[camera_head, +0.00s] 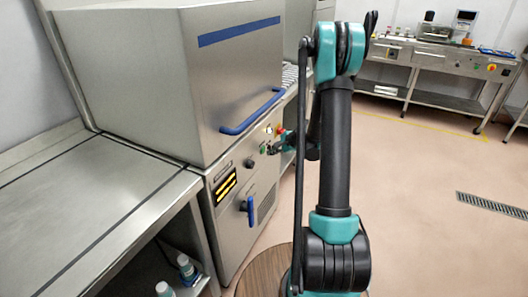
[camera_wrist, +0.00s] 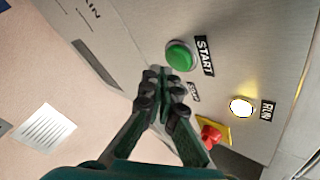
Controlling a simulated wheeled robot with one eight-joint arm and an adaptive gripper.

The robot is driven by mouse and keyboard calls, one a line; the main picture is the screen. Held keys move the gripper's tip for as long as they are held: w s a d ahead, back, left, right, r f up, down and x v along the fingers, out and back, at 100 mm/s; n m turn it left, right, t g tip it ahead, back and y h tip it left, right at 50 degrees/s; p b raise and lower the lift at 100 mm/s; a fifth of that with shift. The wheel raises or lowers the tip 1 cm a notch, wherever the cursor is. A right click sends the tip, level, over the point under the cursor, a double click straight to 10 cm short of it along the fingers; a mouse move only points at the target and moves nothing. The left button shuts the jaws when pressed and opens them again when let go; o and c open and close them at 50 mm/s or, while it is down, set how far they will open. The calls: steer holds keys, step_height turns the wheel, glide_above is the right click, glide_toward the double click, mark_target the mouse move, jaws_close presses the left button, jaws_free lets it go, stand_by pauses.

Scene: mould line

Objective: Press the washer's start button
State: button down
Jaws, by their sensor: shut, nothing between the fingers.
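The washer (camera_head: 232,95) is a large steel hood machine with a blue handle, standing left of my arm. Its green start button, labelled START, shows in the wrist view (camera_wrist: 181,55) and small on the front panel in the head view (camera_head: 263,150). My gripper (camera_wrist: 163,82) is shut and empty. A lamp labelled RUN (camera_wrist: 241,107) glows pale yellow.
A red mushroom button (camera_wrist: 211,134) on a yellow plate sits close to the right finger. A steel table (camera_head: 95,205) adjoins the washer at left. A workbench (camera_head: 430,55) stands at the back right. The floor at right is clear.

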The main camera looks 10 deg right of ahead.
steer(key=shift+d, duration=0.1)
steer(key=s+d, duration=0.1)
steer(key=d, duration=0.1)
steer(key=s+d, duration=0.2)
stand_by(0.5)
stand_by(0.5)
steer(key=s+a+r+n+g+h, duration=0.1)
steer(key=s+a+r+n, duration=0.1)
steer(key=s+r+n, duration=0.35)
steer(key=s+a+r+n+g+h, duration=0.1)
steer(key=s+a+r+n+h, duration=0.1)
steer(key=s, duration=0.7)
steer(key=s+n+h, duration=0.3)
steer(key=s+n, duration=0.4)
steer(key=s, duration=1.2)
steer(key=shift+d+n, duration=0.35)
steer(key=shift+d, duration=0.1)
